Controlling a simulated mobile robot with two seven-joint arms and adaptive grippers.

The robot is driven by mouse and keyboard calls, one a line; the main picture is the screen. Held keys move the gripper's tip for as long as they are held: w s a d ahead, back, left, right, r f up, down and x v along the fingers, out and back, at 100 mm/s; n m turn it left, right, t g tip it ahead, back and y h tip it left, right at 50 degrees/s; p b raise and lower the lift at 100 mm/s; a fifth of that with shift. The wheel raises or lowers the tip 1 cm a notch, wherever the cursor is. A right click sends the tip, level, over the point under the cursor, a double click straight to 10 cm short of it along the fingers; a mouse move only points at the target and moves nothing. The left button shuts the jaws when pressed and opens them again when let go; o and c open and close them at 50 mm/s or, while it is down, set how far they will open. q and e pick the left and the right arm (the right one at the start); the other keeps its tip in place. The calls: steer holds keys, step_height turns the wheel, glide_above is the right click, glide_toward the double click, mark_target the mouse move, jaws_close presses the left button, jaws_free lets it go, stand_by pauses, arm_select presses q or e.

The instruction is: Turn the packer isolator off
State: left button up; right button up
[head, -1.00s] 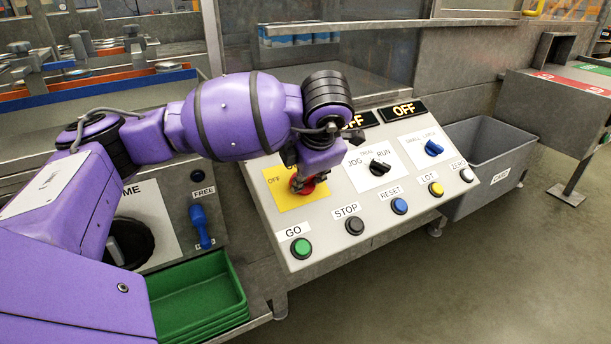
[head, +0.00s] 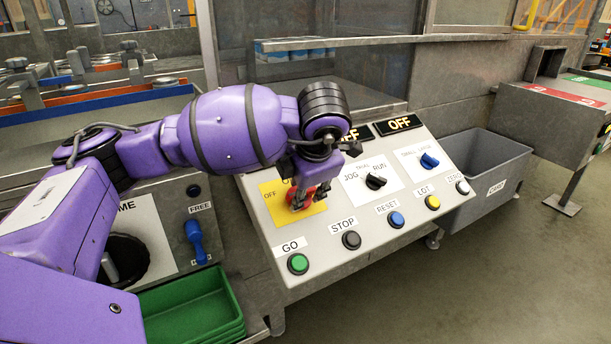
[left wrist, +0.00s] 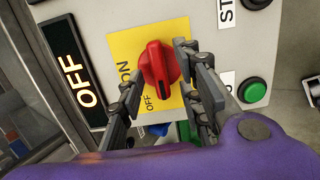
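The packer isolator is a red rotary knob (left wrist: 158,66) on a yellow plate (left wrist: 124,44), marked ON and OFF. In the left wrist view the knob's black mark is at its lower end, close to the OFF label. In the head view the red knob (head: 303,200) is partly hidden by my left gripper. My left gripper (left wrist: 156,66) has its fingers apart, one on each side of the knob. The left finger in that view stands clear of it; I cannot tell whether the other finger touches. My right gripper is not in view.
The sloped panel (head: 325,222) also carries a black JOG/RUN switch (head: 376,181), a blue switch (head: 429,160) and a row of buttons, including green GO (head: 298,263). Black displays above read OFF (head: 399,124). Green trays (head: 190,305) and a grey bin (head: 500,150) flank it.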

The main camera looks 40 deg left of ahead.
arm_select(q)
steer(key=v, duration=1.1)
